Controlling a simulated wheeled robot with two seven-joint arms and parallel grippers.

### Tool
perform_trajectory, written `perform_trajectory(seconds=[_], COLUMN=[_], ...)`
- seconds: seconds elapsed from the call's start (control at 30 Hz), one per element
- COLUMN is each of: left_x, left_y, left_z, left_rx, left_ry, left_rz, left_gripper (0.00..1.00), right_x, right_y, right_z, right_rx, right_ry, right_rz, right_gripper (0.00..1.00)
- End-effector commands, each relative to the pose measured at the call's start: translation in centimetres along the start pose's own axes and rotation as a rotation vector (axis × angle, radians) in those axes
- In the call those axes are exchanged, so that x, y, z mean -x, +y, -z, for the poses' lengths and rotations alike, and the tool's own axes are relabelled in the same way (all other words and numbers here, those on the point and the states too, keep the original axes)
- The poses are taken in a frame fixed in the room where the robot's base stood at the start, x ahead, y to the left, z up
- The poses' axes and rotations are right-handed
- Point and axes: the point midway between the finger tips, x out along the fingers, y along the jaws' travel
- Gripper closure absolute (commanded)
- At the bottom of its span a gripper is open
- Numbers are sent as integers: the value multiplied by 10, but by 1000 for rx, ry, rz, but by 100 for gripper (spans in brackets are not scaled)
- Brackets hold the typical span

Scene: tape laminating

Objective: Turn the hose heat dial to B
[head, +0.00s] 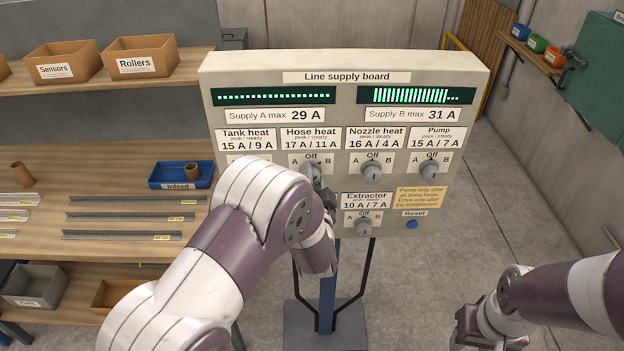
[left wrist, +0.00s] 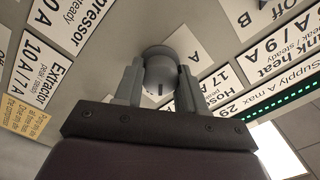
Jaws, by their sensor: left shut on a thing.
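The hose heat dial (head: 311,170) is on the line supply board (head: 468,102), below the label "Hose heat 17 A / 11 A". My left gripper (head: 318,184) is at this dial and covers much of it in the head view. In the left wrist view the round grey dial (left wrist: 159,66) sits between the two fingers, and the gripper (left wrist: 158,88) is shut on it. I cannot tell clearly which letter the dial points to. My right gripper (head: 472,328) is at the lower right, away from the board; its fingers are not clear.
Nozzle heat (head: 371,171), pump (head: 430,170) and extractor (head: 363,226) dials are close by on the board. My left arm hides the tank heat dial. A blue reset button (head: 412,224) is at lower right. Wooden shelves (head: 100,160) with bins stand at left.

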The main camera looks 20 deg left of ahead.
Motion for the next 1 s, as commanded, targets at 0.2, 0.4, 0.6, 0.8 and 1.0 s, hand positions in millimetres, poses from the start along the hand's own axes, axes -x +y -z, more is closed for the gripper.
perform_trajectory(seconds=[0.2,0.4,0.6,0.8,1.0], left_x=[0,2,30,83,120], left_y=[0,1,4,4,2], left_z=[0,0,-1,-1,0], left_rx=[0,0,-1,0,1], left_ry=[0,0,3,5,3], left_rz=[-1,-1,-4,-4,-3], left_gripper=[35,35,35,35,35], right_x=[0,-1,-12,-25,-31], right_y=[0,0,0,0,0], right_z=[0,0,-1,-3,-4], right_rx=[0,0,0,0,0], right_ry=[0,0,0,0,0], right_rz=[0,0,0,0,0], right_gripper=[57,57,57,57,57])
